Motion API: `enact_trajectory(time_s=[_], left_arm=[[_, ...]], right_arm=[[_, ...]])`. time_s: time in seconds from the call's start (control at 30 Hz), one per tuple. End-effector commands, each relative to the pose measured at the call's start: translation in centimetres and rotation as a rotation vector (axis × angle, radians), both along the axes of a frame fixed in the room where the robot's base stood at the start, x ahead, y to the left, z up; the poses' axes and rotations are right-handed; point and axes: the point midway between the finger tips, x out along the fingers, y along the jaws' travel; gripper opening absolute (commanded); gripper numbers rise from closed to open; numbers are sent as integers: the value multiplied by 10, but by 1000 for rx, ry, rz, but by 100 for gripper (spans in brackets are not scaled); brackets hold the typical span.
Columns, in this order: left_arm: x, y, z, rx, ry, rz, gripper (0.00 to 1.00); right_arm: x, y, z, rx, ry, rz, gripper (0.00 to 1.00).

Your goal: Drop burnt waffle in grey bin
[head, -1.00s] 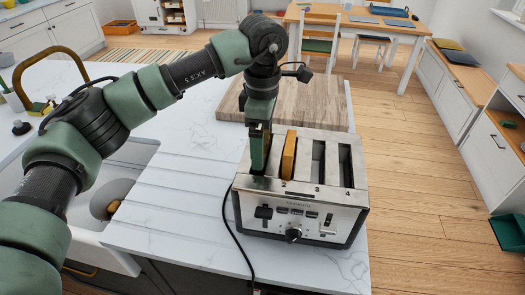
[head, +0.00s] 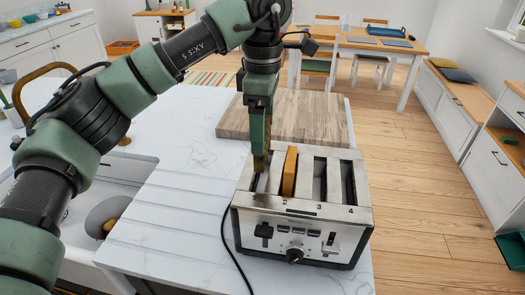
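A steel toaster (head: 300,222) with several numbered slots stands on the counter. A golden-brown waffle (head: 289,172) sticks up from slot 2. My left gripper (head: 260,165) points down at the slot left of that waffle. A small brown patch shows at its fingertips; I cannot tell whether it is a held waffle or part of the fingers. The fingers are seen edge-on, so their opening is unclear. The two right-hand slots look empty. No bin that is clearly grey is in view. My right gripper is out of view.
A wooden board (head: 318,122) lies behind the toaster. A grey rounded thing (head: 101,216) with something orange-brown at its edge is in the sink at left. A dark green bin (head: 513,252) stands at the right edge. White counter (head: 190,165) left of the toaster is clear.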

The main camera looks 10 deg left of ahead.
Motion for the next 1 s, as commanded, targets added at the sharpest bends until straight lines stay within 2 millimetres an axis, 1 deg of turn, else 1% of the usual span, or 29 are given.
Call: enact_trajectory(time_s=[0.03, 0.13, 0.2, 0.3, 0.4, 0.63, 1.0], left_arm=[[0, -1, 12, -2, -6, 0, 41], [0, -1, 43, -2, -8, 2, 41], [0, 0, 64, 0, -7, 2, 41], [0, 0, 88, 1, -5, 1, 41], [0, 0, 105, 0, -4, 2, 41], [0, 0, 127, -1, 0, -1, 41], [0, 0, 154, -1, 0, -1, 41]], right_arm=[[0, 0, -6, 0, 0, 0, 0], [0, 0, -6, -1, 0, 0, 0], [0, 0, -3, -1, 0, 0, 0], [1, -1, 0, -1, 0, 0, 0], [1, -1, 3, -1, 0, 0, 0], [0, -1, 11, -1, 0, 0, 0], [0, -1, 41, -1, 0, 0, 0]])
